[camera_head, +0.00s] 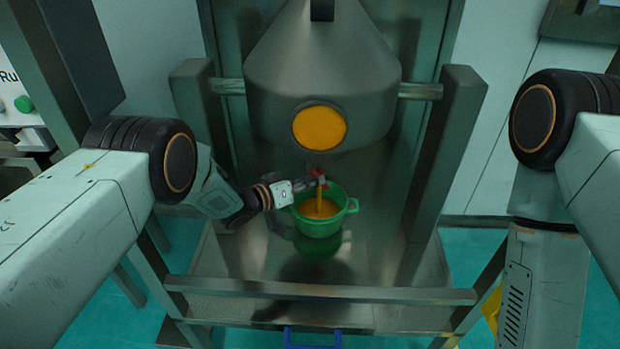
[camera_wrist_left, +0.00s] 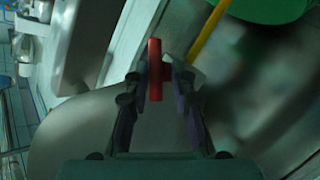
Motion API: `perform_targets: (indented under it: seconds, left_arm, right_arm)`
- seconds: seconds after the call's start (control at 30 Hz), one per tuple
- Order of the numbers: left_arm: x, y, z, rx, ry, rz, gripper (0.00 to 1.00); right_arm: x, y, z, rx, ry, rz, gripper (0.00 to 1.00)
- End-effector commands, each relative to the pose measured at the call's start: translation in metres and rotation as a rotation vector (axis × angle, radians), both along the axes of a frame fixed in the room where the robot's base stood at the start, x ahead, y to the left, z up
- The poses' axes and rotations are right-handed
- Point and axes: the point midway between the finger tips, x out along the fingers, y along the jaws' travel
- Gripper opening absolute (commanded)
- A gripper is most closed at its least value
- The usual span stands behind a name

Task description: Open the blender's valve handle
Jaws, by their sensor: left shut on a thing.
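The blender (camera_head: 315,65) is a large grey metal vessel with a round orange window. Its small red valve handle (camera_head: 318,176) sits below the body. My left gripper (camera_head: 308,184) is at the handle and is shut on it. In the left wrist view the red handle (camera_wrist_left: 155,70) stands between the two fingers of my left gripper (camera_wrist_left: 165,80). A thin orange stream (camera_head: 319,195) runs from the valve down into a green bucket (camera_head: 320,226). The stream (camera_wrist_left: 208,32) also shows in the left wrist view. The valve body is largely hidden. My right gripper is out of view.
The green bucket holds orange material and stands on a metal platform (camera_head: 300,268) under the blender. Metal posts (camera_head: 447,150) flank the blender on both sides. A front rail (camera_head: 320,292) crosses the platform.

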Motion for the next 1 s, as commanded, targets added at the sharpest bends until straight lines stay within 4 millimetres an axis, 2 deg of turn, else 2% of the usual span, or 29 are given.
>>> perform_targets:
  seconds: [0.2, 0.5, 1.0]
  left_arm:
    - [-0.001, -0.001, 0.005, 0.151, 0.002, -0.001, 0.0]
    - [0.0, -0.002, 0.006, 0.286, 0.001, -0.001, 0.0]
    - [0.0, -0.002, 0.006, 0.322, 0.001, 0.002, 0.0]
  right_arm:
    - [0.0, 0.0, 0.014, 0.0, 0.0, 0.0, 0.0]
    - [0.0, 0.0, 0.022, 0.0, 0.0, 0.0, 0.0]
    - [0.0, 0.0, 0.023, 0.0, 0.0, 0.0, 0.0]
